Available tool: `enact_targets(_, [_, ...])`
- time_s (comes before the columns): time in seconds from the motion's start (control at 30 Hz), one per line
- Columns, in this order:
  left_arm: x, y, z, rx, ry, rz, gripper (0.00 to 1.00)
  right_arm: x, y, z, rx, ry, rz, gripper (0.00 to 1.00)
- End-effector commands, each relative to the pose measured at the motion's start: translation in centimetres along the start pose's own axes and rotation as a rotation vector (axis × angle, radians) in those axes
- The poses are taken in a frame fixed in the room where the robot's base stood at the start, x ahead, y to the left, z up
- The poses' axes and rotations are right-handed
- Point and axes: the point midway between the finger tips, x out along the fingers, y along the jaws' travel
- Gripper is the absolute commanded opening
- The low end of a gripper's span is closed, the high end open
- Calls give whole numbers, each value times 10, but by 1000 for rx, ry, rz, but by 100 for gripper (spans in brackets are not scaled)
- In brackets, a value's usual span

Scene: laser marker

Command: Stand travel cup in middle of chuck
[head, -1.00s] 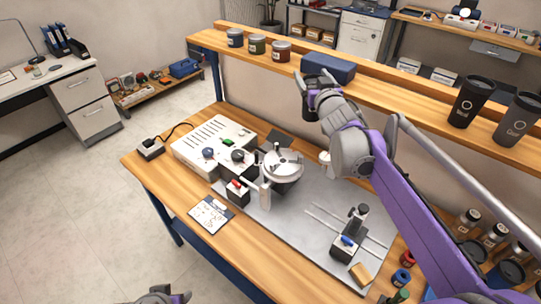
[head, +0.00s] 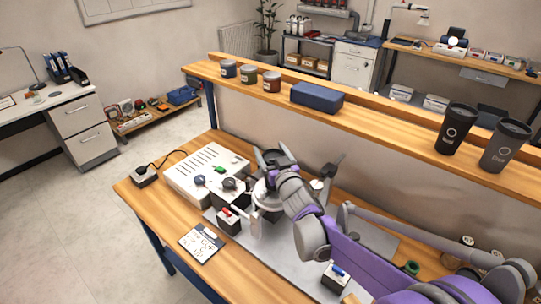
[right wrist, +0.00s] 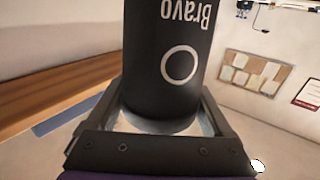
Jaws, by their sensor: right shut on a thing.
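A black travel cup marked "Bravo" (right wrist: 165,60) fills the middle of the right wrist view, its lettering upside down in the picture. My right gripper (right wrist: 168,122) is shut on it, with a finger on each side. In the head view my right gripper (head: 272,158) is over the back of the round metal chuck (head: 259,196). My arm hides much of the chuck, and I cannot make out the held cup clearly there. I cannot tell whether the cup touches the chuck. My left gripper is out of view.
Two dark cups (head: 456,128) (head: 505,145) stand on the raised shelf, with several jars (head: 249,73) and a blue case (head: 317,95). A white control box (head: 206,172) is left of the chuck. A label card (head: 201,243) lies near the bench's front edge.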

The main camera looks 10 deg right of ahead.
Motion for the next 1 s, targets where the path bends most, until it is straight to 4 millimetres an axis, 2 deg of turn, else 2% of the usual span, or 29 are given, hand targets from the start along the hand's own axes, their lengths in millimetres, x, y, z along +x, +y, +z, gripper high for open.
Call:
enact_targets(0.1, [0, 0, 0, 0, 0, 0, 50, 0, 0, 10, 0, 0, 0, 63])
enact_targets(0.47, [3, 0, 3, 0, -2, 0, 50, 0, 0, 15, 0, 0, 0, 63])
enact_targets(0.5, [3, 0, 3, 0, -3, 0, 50, 0, 0, 16, 0, 0, 0, 87])
enact_targets(0.57, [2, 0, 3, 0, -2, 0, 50, 0, 0, 14, 0, 0, 0, 98])
enact_targets(0.6, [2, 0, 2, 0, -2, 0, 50, 0, 0, 14, 0, 0, 0, 100])
enact_targets(0.9, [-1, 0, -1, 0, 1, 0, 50, -1, 0, 9, -1, 1, 0, 100])
enact_targets(1.0, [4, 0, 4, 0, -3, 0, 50, -14, 0, 12, -1, -1, 0, 100])
